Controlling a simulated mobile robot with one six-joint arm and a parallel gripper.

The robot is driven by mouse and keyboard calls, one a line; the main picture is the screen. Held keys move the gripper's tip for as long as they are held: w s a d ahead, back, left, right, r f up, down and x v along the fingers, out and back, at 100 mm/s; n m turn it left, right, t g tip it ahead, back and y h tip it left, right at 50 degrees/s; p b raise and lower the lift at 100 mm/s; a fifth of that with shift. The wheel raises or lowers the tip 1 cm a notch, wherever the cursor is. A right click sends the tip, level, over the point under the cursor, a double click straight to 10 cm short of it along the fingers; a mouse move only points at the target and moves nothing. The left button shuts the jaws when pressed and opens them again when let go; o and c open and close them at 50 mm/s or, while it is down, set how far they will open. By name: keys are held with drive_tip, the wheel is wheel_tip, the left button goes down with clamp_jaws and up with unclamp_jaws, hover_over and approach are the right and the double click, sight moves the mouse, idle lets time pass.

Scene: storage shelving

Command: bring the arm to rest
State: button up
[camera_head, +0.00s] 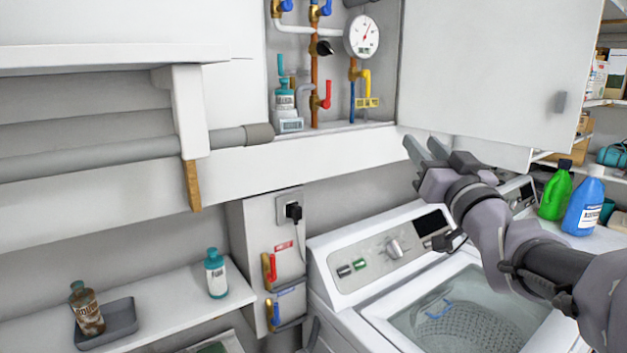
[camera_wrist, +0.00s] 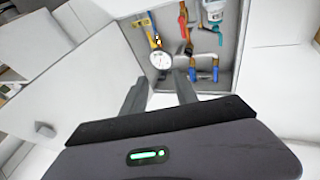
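My gripper (camera_head: 428,150) is raised above the washing machine, just below the open white cabinet door, at the end of my arm reaching in from the right. Its two grey fingers stand apart with nothing visible between them. In the wrist view my gripper (camera_wrist: 160,88) points toward the open wall cabinet, its fingers spread. The cabinet holds a round gauge (camera_head: 361,36), pipes with coloured valve handles, and a bottle with a teal cap (camera_head: 284,97). The gauge also shows in the wrist view (camera_wrist: 160,60), beyond the fingertips.
The cabinet door (camera_head: 490,70) stands open close to my gripper. Below is a washing machine (camera_head: 340,262) with a glass lid. Green (camera_head: 555,192) and blue (camera_head: 584,205) bottles stand at right, near my arm. A low shelf (camera_head: 160,309) at left holds two bottles.

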drive_tip(key=s+f+m+g+h+b, duration=0.1)
drive_tip(key=s+f+m+g+h, duration=0.3)
drive_tip(key=f, duration=0.4)
drive_tip(key=s+f+m+g+h+b, duration=0.1)
drive_tip(key=s+f+m+g, duration=0.15)
drive_tip(key=s+f, duration=0.45)
drive_tip(key=s+a+f+g+y, duration=0.1)
drive_tip(key=s+a+f+g, duration=0.2)
drive_tip(key=s+f, duration=0.3)
drive_tip(key=s+a+f+n+g+y+b, duration=0.1)
drive_tip(key=s+a+f+g, duration=0.2)
drive_tip(key=s+f, duration=0.3)
drive_tip(key=s+a+f+g+y, duration=0.1)
drive_tip(key=s+a+f+g, duration=0.2)
drive_tip(key=s+f, duration=0.3)
drive_tip(key=shift+s+a+y, duration=0.3)
drive_tip(key=shift+s+a, duration=0.4)
